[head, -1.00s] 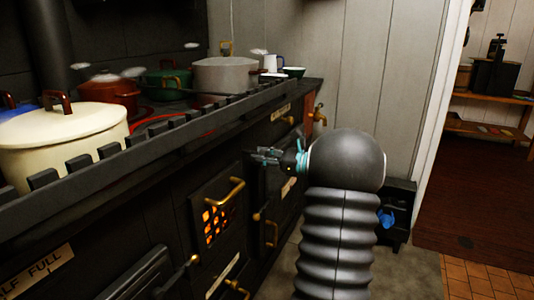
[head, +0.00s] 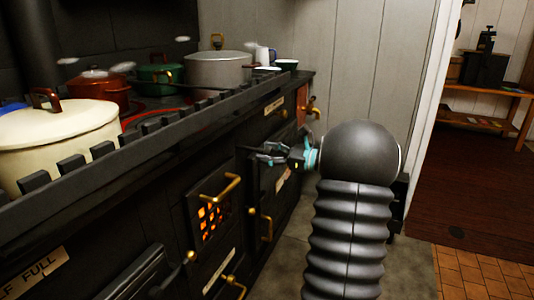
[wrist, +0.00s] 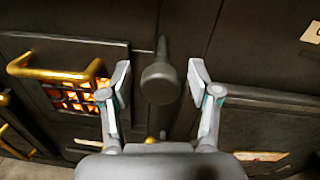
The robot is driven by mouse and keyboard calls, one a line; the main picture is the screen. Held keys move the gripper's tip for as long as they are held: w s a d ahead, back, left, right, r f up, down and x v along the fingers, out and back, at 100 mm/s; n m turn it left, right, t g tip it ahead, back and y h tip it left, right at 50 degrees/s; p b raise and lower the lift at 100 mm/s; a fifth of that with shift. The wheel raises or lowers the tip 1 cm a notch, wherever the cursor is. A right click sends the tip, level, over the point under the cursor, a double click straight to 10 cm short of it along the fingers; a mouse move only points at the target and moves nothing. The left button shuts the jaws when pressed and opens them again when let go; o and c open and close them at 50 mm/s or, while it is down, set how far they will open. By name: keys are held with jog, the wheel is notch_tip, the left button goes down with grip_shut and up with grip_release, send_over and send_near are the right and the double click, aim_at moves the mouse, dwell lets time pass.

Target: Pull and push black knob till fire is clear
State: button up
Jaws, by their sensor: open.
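The black knob (wrist: 160,80) is in the middle of the wrist view, a dark round end on a short stem against the stove front. My gripper (wrist: 159,82) is open, with one finger on each side of the knob. Gaps show between the knob and both fingers. In the head view my gripper (head: 268,153) is at the stove front, and the knob cannot be made out there. The fire (head: 210,219) glows orange through the grate of a stove door. It also shows left of the knob in the wrist view (wrist: 75,97).
Brass handles (head: 222,190) and latches stick out from the stove front. A rail (head: 150,145) runs along the stove's top edge. Behind it stand a cream pot (head: 65,140), a red pot (head: 100,90) and a grey pot (head: 218,72). Floor is free to the right.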

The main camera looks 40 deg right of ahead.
jog(key=v, duration=1.1)
jog(key=shift+s+d, duration=0.25)
jog(key=shift+s, duration=0.05)
